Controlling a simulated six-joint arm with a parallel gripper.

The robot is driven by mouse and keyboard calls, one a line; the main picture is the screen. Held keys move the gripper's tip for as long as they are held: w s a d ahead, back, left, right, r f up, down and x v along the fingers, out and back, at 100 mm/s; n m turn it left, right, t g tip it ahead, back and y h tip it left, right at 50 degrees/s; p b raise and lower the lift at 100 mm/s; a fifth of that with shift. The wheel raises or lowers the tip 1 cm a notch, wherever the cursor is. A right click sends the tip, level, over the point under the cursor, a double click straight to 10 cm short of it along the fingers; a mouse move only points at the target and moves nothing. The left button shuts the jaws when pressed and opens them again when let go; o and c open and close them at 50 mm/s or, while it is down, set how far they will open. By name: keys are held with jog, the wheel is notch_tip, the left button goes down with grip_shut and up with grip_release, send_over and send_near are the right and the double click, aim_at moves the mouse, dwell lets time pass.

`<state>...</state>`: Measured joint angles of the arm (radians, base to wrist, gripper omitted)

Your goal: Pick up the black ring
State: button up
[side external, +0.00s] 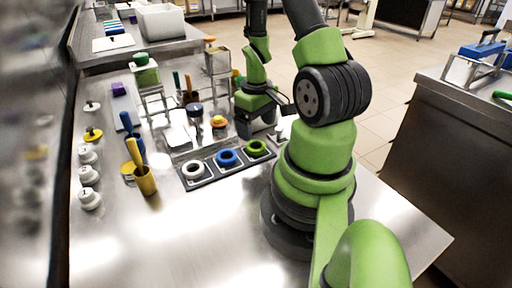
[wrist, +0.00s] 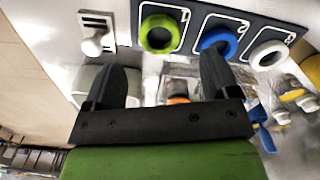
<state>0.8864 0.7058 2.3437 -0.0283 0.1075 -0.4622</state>
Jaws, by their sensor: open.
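I cannot make out a black ring in either view. A dark tray (side external: 213,178) holds a white ring (side external: 193,170), a blue ring (side external: 228,157) and a green ring (side external: 257,147), each in its own outlined square. In the wrist view the green ring (wrist: 159,33), blue ring (wrist: 218,40) and white ring (wrist: 269,54) lie beyond my fingertips. My gripper (side external: 262,132) is open above the steel table, just behind the green ring's end of the tray. In the wrist view my gripper (wrist: 160,68) has its two black fingers apart, with nothing held between them.
A yellow cup (side external: 146,181) with a yellow-handled tool stands left of the tray. White knobs (side external: 88,175) line the left side. Jars, a metal stand (side external: 153,95) and a clear box (side external: 217,62) crowd the back. The table's front is clear.

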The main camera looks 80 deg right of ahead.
aim_at(257, 143)
jog(key=shift+f, duration=3)
jog(key=c, duration=1)
